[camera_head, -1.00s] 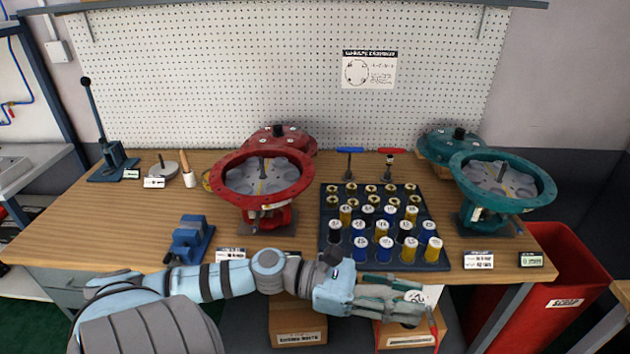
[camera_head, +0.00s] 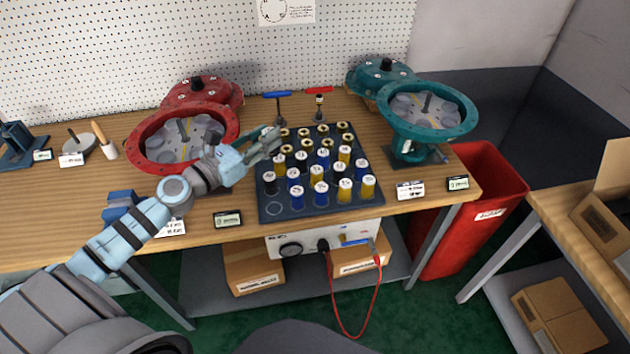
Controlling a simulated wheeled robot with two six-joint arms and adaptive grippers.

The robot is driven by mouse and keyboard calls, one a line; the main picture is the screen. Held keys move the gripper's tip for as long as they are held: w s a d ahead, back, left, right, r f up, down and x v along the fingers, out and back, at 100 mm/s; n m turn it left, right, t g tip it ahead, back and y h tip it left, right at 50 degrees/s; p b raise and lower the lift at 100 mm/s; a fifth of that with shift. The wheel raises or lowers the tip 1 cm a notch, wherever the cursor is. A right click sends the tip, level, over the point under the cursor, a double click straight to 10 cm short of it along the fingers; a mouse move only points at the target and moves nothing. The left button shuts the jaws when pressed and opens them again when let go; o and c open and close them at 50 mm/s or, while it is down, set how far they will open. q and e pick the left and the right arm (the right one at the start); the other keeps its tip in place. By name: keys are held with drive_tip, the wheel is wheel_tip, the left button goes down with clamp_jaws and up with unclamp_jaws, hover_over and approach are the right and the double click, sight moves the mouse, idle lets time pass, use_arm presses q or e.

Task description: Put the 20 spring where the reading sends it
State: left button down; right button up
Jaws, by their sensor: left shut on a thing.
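My left gripper (camera_head: 268,142) reaches in over the back left corner of the dark spring tray (camera_head: 266,212), beside the red actuator. It is shut on a spring, which its fingers mostly hide; I cannot read its number. In the tray stand several blue, yellow and black springs with white numbered tops, such as a yellow one (camera_head: 368,188), too small to read surely. Behind them are several brass-rimmed holders. The open red actuator (camera_head: 226,122) is left of the tray, the open teal actuator (camera_head: 470,118) right of it. My right gripper is out of view.
Small displays (camera_head: 228,219) (camera_head: 457,183) and a label card (camera_head: 410,190) lie near the bench's front edge. A blue-handled tool (camera_head: 279,95) and a red-handled one (camera_head: 319,92) stand behind the tray. A red scrap bin (camera_head: 478,224) stands at the right.

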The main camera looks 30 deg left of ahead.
use_arm(q)
wheel_tip(320, 180, down, 20)
drive_tip(key=b, duration=1.7)
drive_tip(key=shift+f, duration=0.15)
drive_tip(key=shift+r, duration=0.2)
drive_tip(key=shift+f, duration=0.2)
drive_tip(key=c, duration=1.2)
unclamp_jaws()
drive_tip(key=shift+c, duration=0.2)
drive_tip(key=shift+r, duration=0.15)
